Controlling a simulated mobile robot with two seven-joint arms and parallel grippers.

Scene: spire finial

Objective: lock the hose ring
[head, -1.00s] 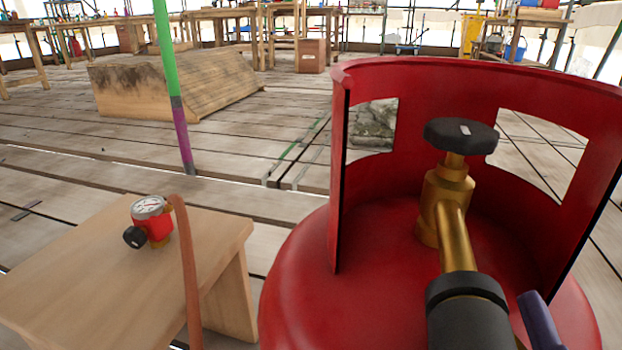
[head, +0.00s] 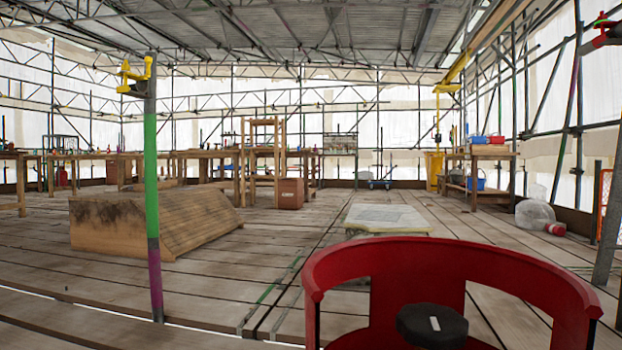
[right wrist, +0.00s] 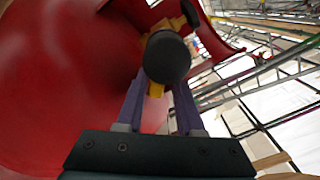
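The red gas cylinder's collar (head: 450,262) stands at the lower right of the head view, with the black valve knob (head: 432,326) inside it. In the right wrist view the red cylinder (right wrist: 70,75) fills the left side. A dark round piece (right wrist: 167,57), apparently the end of the hose ring or its fitting, sits at the purple fingertips of my right gripper (right wrist: 162,82). It hides the tips, so contact is unclear. Some yellow brass (right wrist: 156,90) shows between the fingers. My left gripper is in neither current view.
A green and purple pole (head: 151,190) stands at left, before a wooden ramp block (head: 150,220). A pale slab (head: 388,218) lies beyond the cylinder. Wooden tables (head: 490,170) line the back. Open plank floor (head: 230,290) lies between.

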